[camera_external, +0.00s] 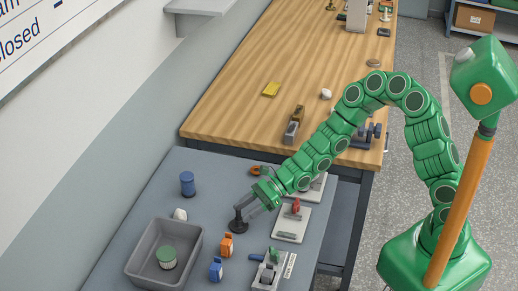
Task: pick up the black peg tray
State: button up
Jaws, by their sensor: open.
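My gripper (264,194) is the green end of the arm and hangs low over the grey bench. Its fingers are small in this view. A small black object (239,225) with a rounded base stands on the bench just to the left of the fingers; I cannot tell whether they touch it. A dark item with several upright peg-like parts (369,132) sits on the wooden table at its right edge, partly behind my arm. It may be the black peg tray, but it is too small to be sure.
A grey bin (137,266) holding a green-topped cylinder (167,257) stands at the bench's front left. A blue cylinder (187,183), an orange item (226,245), a blue item (216,268) and grey plates (291,224) surround the gripper. The wooden table (240,105) has free room.

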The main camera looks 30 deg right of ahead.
aim_at(234, 227)
jog(key=shift+r+x, duration=0.2)
jog(key=shift+x, duration=2)
jog(key=shift+w, duration=0.2)
jog(key=shift+c, duration=0.3)
grip_shut()
